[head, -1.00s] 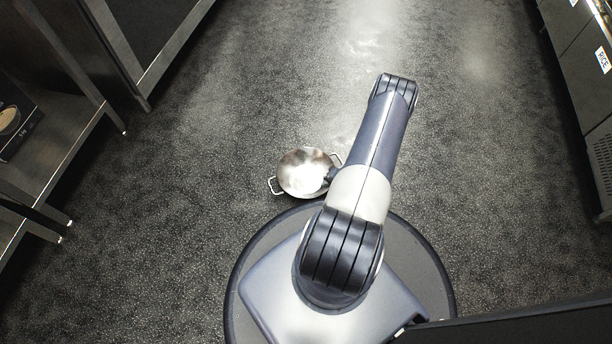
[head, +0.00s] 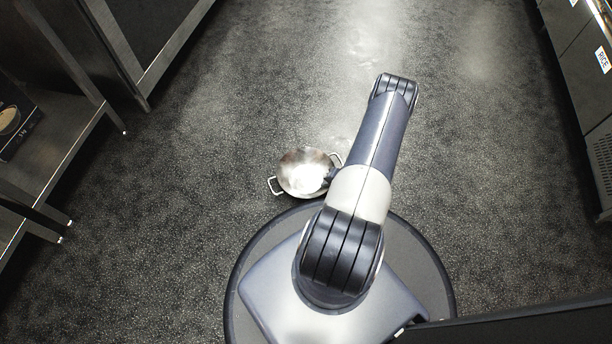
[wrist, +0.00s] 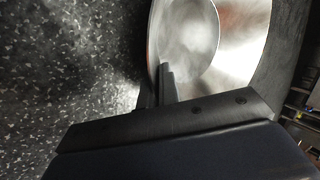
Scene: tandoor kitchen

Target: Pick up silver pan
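The silver pan (head: 300,176) is a round, shiny metal pan with two loop handles. In the head view it is just beyond the front edge of my round base, left of my arm, which covers its right side. In the wrist view the pan (wrist: 240,50) fills the upper right, its inside facing the camera. My gripper (wrist: 160,82) has its dark fingers close together at the pan's near wall, with the rim seeming to run between them. I cannot tell whether the pan touches the floor.
A metal shelf unit (head: 62,130) with a dark box (head: 14,118) stands at the left. Metal cabinets (head: 588,70) line the right. The speckled dark floor (head: 230,100) between them is clear. A dark panel edge (head: 520,325) shows at the bottom right.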

